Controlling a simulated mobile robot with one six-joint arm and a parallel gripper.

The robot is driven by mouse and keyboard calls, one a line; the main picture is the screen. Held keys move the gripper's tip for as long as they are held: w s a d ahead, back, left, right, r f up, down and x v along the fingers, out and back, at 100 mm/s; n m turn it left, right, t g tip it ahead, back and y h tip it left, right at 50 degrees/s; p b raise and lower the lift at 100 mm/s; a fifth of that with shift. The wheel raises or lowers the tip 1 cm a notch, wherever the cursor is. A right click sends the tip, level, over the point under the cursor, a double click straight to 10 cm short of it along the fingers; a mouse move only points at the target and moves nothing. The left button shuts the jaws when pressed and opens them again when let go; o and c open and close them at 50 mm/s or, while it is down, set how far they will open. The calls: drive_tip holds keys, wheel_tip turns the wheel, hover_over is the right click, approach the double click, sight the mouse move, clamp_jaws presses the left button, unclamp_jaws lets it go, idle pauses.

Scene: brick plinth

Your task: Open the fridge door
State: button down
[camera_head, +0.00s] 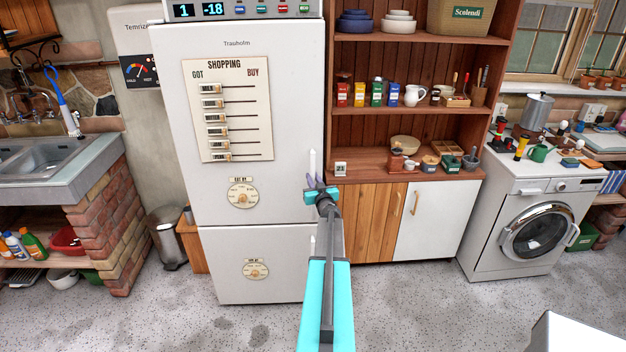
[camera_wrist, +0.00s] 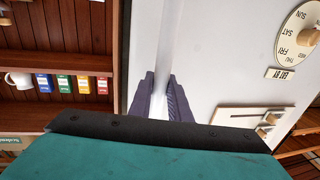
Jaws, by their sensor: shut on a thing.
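The white fridge (camera_head: 295,120) stands in the middle left of the head view. Its upper door is closed and carries a long white vertical handle (camera_head: 313,162) near its right edge. My gripper (camera_head: 317,183) is at the lower part of this handle. In the wrist view, the two dark purple fingers of my gripper (camera_wrist: 163,98) are on either side of the white handle (camera_wrist: 172,40) and shut on it. The fridge door (camera_wrist: 225,60) fills the right of the wrist view. The lower door has its own handle (camera_head: 312,245), partly hidden by my arm.
A wooden shelf unit (camera_head: 420,125) with jars and bowls stands right beside the fridge. A washing machine (camera_head: 530,225) is farther right. A bin (camera_head: 167,240) and a sink (camera_head: 45,155) are to the left. The floor (camera_head: 240,325) before the fridge is clear.

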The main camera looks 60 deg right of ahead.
drive_tip(key=shift+s+a+h+b, duration=0.3)
drive_tip(key=shift+a+b, duration=0.05)
drive_tip(key=shift+b, duration=0.35)
